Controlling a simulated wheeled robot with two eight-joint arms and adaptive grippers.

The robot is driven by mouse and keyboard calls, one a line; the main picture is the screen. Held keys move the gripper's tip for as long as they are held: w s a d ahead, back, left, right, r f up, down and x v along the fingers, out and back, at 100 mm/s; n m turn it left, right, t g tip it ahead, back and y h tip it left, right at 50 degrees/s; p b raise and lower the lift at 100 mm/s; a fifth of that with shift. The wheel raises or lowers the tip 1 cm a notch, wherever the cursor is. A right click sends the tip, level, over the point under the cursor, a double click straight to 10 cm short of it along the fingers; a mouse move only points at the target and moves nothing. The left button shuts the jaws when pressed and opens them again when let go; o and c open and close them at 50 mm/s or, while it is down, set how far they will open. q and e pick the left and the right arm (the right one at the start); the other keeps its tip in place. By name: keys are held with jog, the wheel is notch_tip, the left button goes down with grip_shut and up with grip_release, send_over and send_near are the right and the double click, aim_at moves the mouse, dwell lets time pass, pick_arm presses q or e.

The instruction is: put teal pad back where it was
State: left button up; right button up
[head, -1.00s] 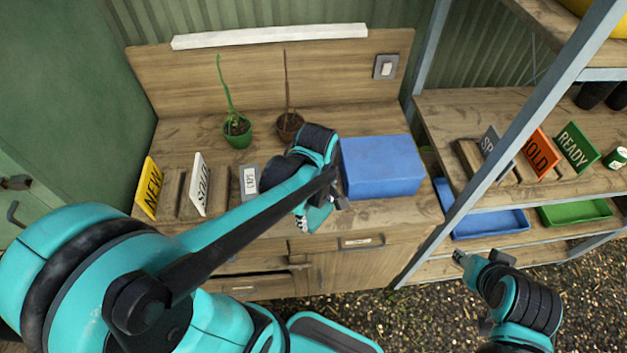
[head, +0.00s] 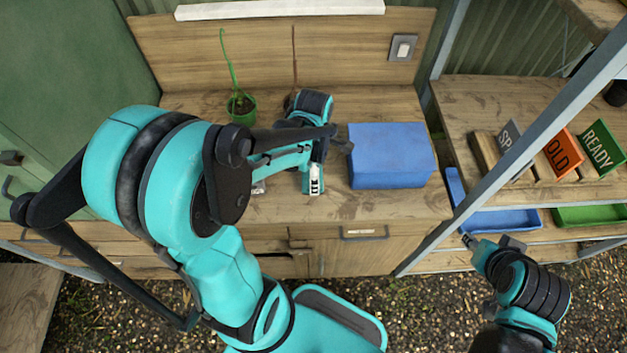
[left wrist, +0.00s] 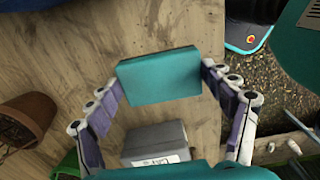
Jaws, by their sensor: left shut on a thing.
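The teal pad (left wrist: 158,76) is a flat block between the two fingers of my left gripper (left wrist: 165,90) in the left wrist view. The gripper is shut on it, with wooden bench top behind it. In the head view my left gripper (head: 314,184) is over the front of the workbench, left of the blue box; the pad cannot be made out clearly there. My right gripper (head: 469,240) is low in front of the shelf unit, and its finger opening is too small to judge.
A blue box (head: 390,158) stands on the workbench (head: 400,205). A green pot (head: 241,108) stands at the back. A grey labelled block (left wrist: 155,140) and a brown pot (left wrist: 27,118) show in the left wrist view. The shelf unit with signs (head: 562,152) is at right.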

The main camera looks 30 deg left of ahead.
pick_arm(q)
jog(key=shift+w+a+f, duration=0.3)
jog(key=shift+w+f, duration=0.15)
notch_tip(320, 180, down, 3)
jog(key=shift+f+b, duration=0.15)
jog(key=shift+b, duration=0.7)
jog(key=shift+f, duration=0.25)
jog(key=shift+f, duration=0.15)
jog(key=o, duration=1.1)
jog(key=shift+c, duration=0.2)
